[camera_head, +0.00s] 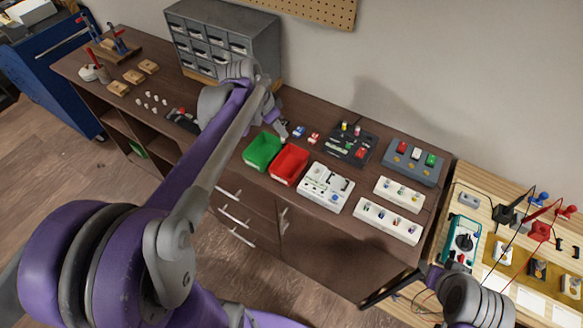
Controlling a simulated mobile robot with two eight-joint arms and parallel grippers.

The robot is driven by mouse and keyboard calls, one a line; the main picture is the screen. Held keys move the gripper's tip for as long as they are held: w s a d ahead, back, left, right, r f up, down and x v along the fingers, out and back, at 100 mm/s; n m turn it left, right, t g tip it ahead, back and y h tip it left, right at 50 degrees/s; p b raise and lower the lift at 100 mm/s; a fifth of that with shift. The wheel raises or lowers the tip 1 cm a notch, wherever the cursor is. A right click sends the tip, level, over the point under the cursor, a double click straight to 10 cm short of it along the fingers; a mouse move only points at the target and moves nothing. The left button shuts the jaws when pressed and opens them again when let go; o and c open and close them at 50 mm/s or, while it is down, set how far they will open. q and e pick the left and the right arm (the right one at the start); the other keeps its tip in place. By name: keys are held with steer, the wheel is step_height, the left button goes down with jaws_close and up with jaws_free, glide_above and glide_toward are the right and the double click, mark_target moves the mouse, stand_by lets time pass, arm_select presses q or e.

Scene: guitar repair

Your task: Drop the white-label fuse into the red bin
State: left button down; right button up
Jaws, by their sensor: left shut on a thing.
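The red bin (289,165) stands open on the brown bench, just right of the green bin (262,150). My left gripper (283,131) is beside the back right corner of the green bin, behind and slightly left of the red bin. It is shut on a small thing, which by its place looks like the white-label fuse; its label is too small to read.
Small blue (298,131) and red (314,138) pieces lie right of my left gripper. A white device (326,187) stands right of the red bin, a black tray (340,153) behind it. A grey drawer cabinet (205,30) stands at the back.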

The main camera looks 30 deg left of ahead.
arm_select(q)
step_height(320, 180, down, 5)
steer(key=shift+s+r+b, duration=0.1)
steer(key=shift+b, duration=0.9)
arm_select(e)
steer(key=s+f, duration=0.2)
steer(key=f, duration=0.1)
steer(key=shift+f, duration=0.25)
arm_select(q)
steer(key=c, duration=0.8)
jaws_free()
steer(key=v, duration=1.1)
steer(key=shift+p, duration=0.3)
arm_select(e)
steer(key=shift+w+r, duration=0.2)
steer(key=shift+r, duration=0.2)
